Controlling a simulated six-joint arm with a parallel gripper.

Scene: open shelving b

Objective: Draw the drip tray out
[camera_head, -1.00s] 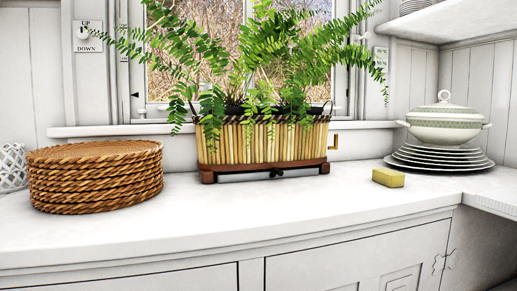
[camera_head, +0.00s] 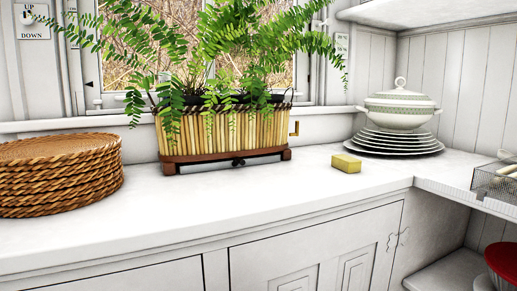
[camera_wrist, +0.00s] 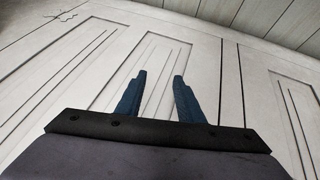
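A long planter (camera_head: 225,130) of upright yellow canes stands on the white counter below the window, with green ferns in it. Under it is a low red-brown wooden base (camera_head: 200,158) on short feet, with a small dark knob (camera_head: 238,162) at the middle of its front.
Stacked woven mats (camera_head: 60,175) lie left of the planter. A yellow sponge (camera_head: 346,163) lies to its right, before stacked plates (camera_head: 398,146) under a tureen (camera_head: 398,108). A wire basket (camera_head: 495,184) sits far right. The counter (camera_head: 230,205) before the planter is clear.

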